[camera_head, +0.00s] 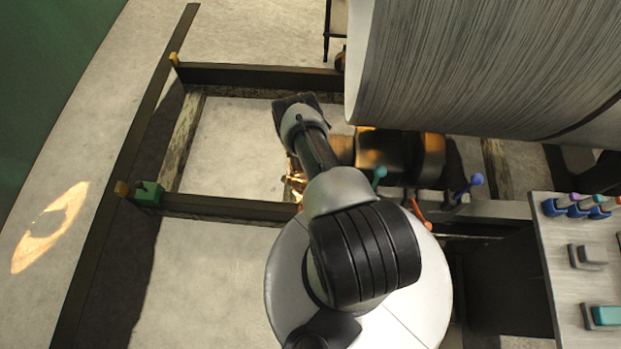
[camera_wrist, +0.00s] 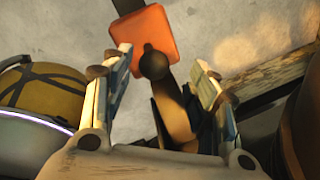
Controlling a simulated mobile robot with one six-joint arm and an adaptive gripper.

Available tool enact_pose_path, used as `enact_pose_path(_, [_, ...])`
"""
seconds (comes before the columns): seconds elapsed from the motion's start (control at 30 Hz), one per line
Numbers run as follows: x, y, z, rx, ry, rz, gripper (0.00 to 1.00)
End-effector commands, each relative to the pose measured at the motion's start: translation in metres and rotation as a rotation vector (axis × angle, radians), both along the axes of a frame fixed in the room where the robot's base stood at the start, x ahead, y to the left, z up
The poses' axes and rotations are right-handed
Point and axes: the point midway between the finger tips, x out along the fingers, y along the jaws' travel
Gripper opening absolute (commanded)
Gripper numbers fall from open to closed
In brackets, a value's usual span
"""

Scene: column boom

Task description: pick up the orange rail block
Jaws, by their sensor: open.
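The orange block (camera_wrist: 146,36) shows at the top middle of the wrist view, with a dark bar and a dark round knob (camera_wrist: 153,65) on it. My gripper (camera_wrist: 161,57) is open, its two fingers apart on either side of the knob in the picture. Nothing is clearly held between them, and I cannot tell whether a finger touches the block. In the head view my arm covers the area around the gripper, and I cannot make out this block there.
A green block (camera_head: 148,194) sits at the left end of the near dark crossbar (camera_head: 225,207). A far crossbar (camera_head: 260,76) runs behind. A large ribbed grey cylinder (camera_head: 480,65) fills the upper right. A tool panel (camera_head: 562,262) stands at right. Floor between the crossbars is clear.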

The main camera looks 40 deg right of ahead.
Motion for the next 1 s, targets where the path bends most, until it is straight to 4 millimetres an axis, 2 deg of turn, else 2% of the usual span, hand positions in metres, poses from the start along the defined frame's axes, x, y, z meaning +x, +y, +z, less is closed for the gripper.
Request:
enact_pose_path(0.2, [0.000, 0.002, -0.032, 0.001, 0.001, 0.000, 0.54])
enact_pose_path(0.37, [0.001, -0.001, -0.050, 0.001, 0.001, -0.001, 0.54])
enact_pose_path(0.63, [0.001, -0.002, -0.048, 0.001, 0.001, 0.001, 0.53])
enact_pose_path(1.0, [0.001, -0.002, -0.048, 0.001, 0.001, 0.001, 0.28])
